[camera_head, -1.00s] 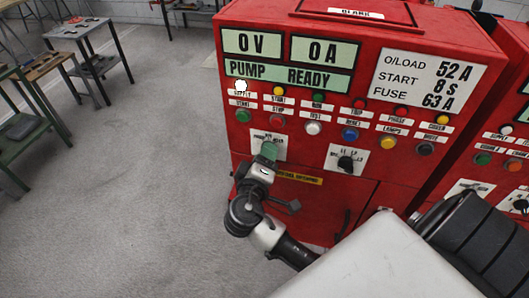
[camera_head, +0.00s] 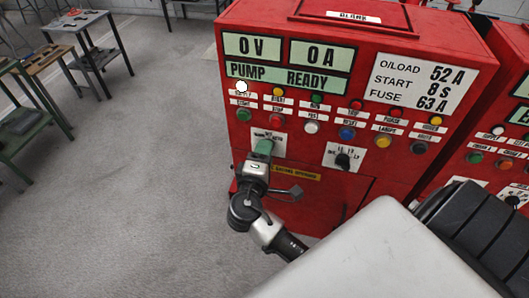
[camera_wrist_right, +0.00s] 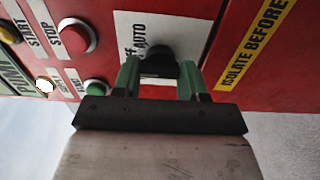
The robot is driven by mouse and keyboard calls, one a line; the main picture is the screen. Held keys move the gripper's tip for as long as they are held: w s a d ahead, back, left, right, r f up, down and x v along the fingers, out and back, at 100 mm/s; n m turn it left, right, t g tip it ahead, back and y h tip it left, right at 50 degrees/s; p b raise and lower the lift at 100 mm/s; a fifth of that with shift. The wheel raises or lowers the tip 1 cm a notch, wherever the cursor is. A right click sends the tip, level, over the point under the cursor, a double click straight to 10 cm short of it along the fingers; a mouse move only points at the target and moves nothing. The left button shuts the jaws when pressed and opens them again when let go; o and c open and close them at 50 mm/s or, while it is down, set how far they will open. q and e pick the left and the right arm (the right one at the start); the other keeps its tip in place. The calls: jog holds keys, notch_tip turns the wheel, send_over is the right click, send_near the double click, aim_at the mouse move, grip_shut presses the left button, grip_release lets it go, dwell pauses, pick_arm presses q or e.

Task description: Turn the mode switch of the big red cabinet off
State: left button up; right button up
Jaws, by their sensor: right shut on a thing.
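The big red cabinet (camera_head: 330,185) stands in front of me. Its mode switch is a black knob (camera_wrist_right: 158,52) on a white plate (camera_wrist_right: 130,28) marked with AUTO and a partly hidden word ending in FF. My right gripper (camera_head: 263,147) reaches this plate from below and hides the knob in the head view. In the right wrist view its green fingers (camera_wrist_right: 159,72) stand on both sides of the knob and are shut on it. The knob's exact pointer direction is hard to tell. My left gripper is not in view.
A second black rotary switch (camera_head: 342,161) sits to the right on the same cabinet. Rows of buttons and lamps lie above, with a green button (camera_head: 244,115) and a red button (camera_head: 276,121) close by. Another red cabinet (camera_head: 500,145) stands at right. The grey floor (camera_head: 140,190) at left is open.

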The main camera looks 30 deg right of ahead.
jog(key=o, duration=0.9)
jog(key=shift+b+v, duration=2.05)
jog(key=shift+v, duration=3.4)
